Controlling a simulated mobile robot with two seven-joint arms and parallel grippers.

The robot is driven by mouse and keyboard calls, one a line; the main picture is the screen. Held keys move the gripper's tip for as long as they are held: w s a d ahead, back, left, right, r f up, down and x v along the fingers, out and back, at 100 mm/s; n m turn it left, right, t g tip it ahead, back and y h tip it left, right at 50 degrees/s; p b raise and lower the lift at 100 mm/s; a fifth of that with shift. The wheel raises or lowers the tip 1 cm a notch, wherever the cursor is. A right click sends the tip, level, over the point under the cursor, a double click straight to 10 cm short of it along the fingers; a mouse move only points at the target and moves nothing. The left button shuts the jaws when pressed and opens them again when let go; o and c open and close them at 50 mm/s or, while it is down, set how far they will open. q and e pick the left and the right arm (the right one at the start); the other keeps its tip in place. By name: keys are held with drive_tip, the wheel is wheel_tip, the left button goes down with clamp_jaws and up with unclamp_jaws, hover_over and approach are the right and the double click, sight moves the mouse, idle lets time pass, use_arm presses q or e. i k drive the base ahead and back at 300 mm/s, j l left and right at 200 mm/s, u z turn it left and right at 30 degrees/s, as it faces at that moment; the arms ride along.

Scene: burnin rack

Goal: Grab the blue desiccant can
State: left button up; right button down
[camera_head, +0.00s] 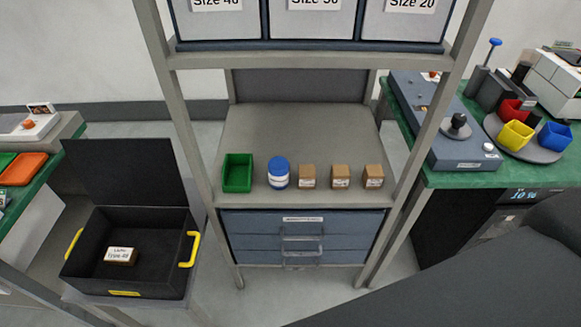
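The blue desiccant can (278,173) stands upright on the rack's middle shelf. It has a blue lid and a white body with a blue band. It stands between a green bin on its left and a small brown box on its right, with slim gaps. Neither of my grippers can be made out in the head view. A dark grey shape at the lower right looks like part of my own body. Nothing is seen touching the can.
The green bin (238,172) and several brown boxes (340,177) share the shelf (290,125), clear behind them. Rack posts (411,165) flank it; labelled bins (318,22) hang above, drawers (300,240) below. An open black case (80,262) stands lower left.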

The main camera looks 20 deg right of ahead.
sight(278, 166)
drive_tip(key=i+l, duration=0.1)
drive_tip(key=l, duration=0.7)
drive_tip(key=i+l, duration=0.1)
drive_tip(key=l, duration=0.75)
